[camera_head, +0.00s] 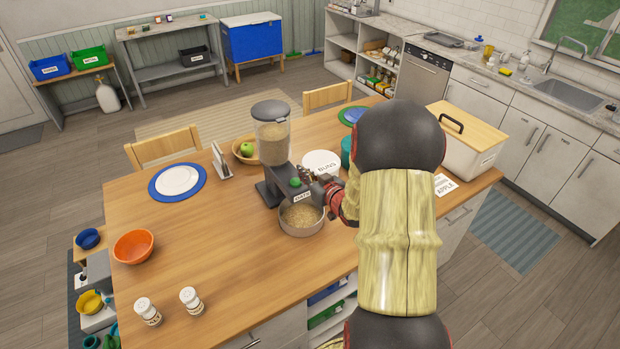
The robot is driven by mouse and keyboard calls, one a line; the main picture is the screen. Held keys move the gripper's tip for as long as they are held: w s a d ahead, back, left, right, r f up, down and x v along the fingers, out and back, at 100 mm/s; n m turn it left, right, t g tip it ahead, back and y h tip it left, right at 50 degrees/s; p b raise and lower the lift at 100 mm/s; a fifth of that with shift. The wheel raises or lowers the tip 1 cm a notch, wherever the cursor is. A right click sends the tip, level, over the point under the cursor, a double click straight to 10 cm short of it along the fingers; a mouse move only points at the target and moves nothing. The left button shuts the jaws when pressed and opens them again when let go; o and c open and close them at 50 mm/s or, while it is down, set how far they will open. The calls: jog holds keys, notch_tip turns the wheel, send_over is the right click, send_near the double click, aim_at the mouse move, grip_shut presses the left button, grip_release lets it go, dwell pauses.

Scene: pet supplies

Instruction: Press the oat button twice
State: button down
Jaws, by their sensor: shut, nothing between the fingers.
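The dispenser (272,140) stands on the wooden table, with a clear hopper of oats, a dark lid and a dark grey base. Its green button (295,182) is on the front, above a label that seems to read OATS (302,196). A bowl (302,223) holding oats sits under the spout. My gripper (309,176) is shut and empty, just right of the green button. I cannot tell whether its tips touch the button or the dispenser. My arm comes in from the right and hides part of the table behind it.
A round white lid marked BUNS (321,163) lies behind my gripper. A bowl with a green apple (246,150) and a small stand (221,161) are left of the dispenser. An orange bowl (133,246) and two shakers (190,300) stand at the left front. The table's middle left is clear.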

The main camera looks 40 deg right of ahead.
aim_at(295, 179)
jog(key=x, duration=0.3)
jog(key=shift+w+f, duration=0.1)
jog(key=shift+w, duration=0.2)
notch_tip(295, 179, down, 3)
jog(key=shift+r, duration=0.2)
jog(key=shift+f, duration=0.7)
jog(key=shift+s, duration=0.1)
notch_tip(295, 179, down, 2)
jog(key=shift+f+b, duration=0.1)
jog(key=shift+b, duration=1.1)
jog(key=shift+s, duration=0.1)
jog(key=shift+f, duration=0.15)
